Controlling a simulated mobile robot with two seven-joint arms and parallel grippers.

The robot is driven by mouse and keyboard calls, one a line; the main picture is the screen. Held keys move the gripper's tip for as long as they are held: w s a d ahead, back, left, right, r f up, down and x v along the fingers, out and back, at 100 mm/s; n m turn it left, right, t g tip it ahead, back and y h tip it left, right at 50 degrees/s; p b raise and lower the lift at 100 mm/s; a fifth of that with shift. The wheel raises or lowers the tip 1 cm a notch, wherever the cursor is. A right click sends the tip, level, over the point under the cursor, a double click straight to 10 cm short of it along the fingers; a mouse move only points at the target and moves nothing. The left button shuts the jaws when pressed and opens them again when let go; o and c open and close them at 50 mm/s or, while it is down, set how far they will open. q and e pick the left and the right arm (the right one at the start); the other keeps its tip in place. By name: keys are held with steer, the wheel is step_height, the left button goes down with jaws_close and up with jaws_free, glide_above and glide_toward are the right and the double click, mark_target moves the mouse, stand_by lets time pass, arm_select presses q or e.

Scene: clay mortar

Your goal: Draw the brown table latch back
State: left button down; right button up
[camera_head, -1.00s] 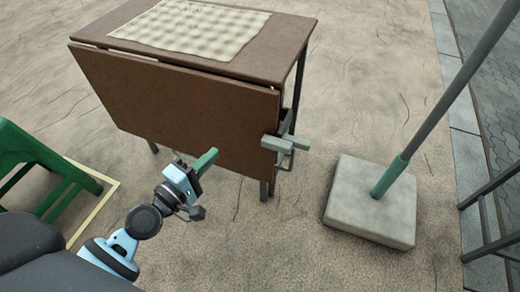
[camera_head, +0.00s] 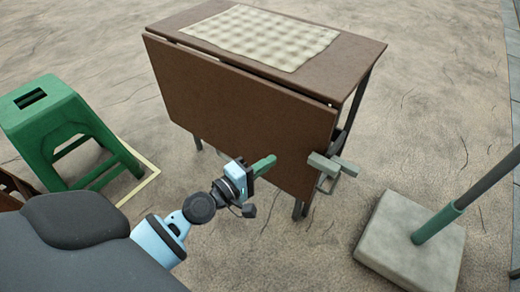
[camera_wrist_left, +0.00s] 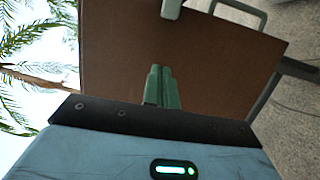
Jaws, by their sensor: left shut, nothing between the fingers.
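The brown table (camera_head: 240,105) stands ahead with its front leaf hanging down. The latch (camera_head: 330,165), a pale grey-green bar with a bracket, sits at the right edge of the leaf. In the left wrist view a pale latch part (camera_wrist_left: 171,9) shows at the top edge of the brown panel (camera_wrist_left: 190,60). My left gripper (camera_head: 270,161) has green fingers, shut and empty, in front of the leaf and left of the latch, apart from it. Its fingers (camera_wrist_left: 162,72) also show in the wrist view, pointing at the panel. My right gripper is not in view.
A checked cloth (camera_head: 262,35) lies on the tabletop. A green stool (camera_head: 60,120) stands at the left. A concrete base (camera_head: 405,240) with a slanted pole (camera_head: 440,222) stands at the right. Sandy ground is clear between table and base.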

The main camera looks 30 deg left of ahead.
mark_target(324, 165)
arm_select(q)
steer(key=x, duration=0.6)
steer(key=shift+d, duration=0.2)
steer(key=shift+s+d, duration=0.2)
steer(key=shift+d, duration=0.95)
steer(key=shift+d+p, duration=0.3)
steer(key=shift+d, duration=0.2)
steer(key=shift+d+f, duration=0.1)
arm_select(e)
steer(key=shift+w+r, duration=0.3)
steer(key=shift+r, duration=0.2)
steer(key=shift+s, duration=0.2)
